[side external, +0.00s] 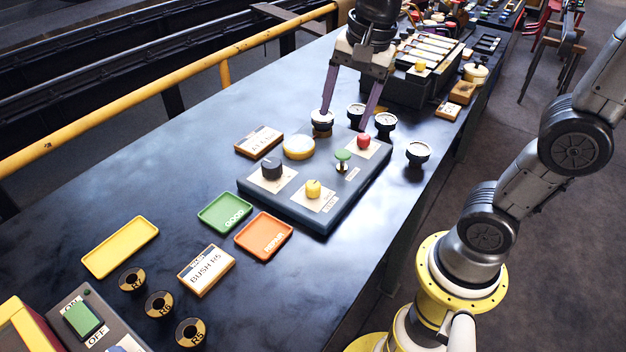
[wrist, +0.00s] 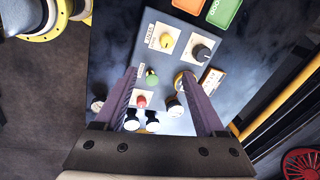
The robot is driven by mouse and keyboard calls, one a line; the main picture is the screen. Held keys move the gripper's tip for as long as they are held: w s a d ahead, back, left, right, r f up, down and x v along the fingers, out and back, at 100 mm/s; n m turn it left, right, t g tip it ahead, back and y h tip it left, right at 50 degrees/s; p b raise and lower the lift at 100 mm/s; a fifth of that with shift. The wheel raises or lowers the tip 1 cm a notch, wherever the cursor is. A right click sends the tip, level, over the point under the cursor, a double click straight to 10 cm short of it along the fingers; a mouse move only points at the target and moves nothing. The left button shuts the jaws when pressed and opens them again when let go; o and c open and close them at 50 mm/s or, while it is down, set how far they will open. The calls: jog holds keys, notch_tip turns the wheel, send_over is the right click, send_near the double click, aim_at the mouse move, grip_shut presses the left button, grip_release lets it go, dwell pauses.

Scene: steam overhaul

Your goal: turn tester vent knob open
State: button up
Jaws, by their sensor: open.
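The tester is a blue-grey plate (side external: 300,208) on the dark bench. It carries a black knob (side external: 271,169), a yellow knob (side external: 313,188), a red knob (side external: 363,141) and a green-topped fitting (side external: 342,157). I cannot read which is labelled as the vent. The wrist view shows the yellow knob (wrist: 167,42), black knob (wrist: 202,51), green top (wrist: 151,76) and red knob (wrist: 141,101). My gripper (side external: 346,118) is open and empty, above the gauges at the plate's far end. In the wrist view its fingers (wrist: 158,72) straddle the green top in the picture, touching no knob visibly.
Several small gauges, one of them at the right (side external: 418,152), stand beyond the plate. A round yellow-rimmed disc (side external: 298,147) and a labelled block (side external: 259,141) sit left of it. Green (side external: 225,212), orange (side external: 264,234) and yellow trays (side external: 120,247) lie nearer. A yellow rail (side external: 150,94) runs along the left.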

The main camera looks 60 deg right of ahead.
jog(key=m+g, duration=0.1)
jog(key=g, duration=0.1)
send_over(313, 184)
notch_tip(313, 184, down, 4)
jog(key=f, duration=0.1)
notch_tip(313, 184, down, 14)
jog(key=shift+f, duration=0.15)
jog(key=shift+c, duration=0.4)
grip_shut()
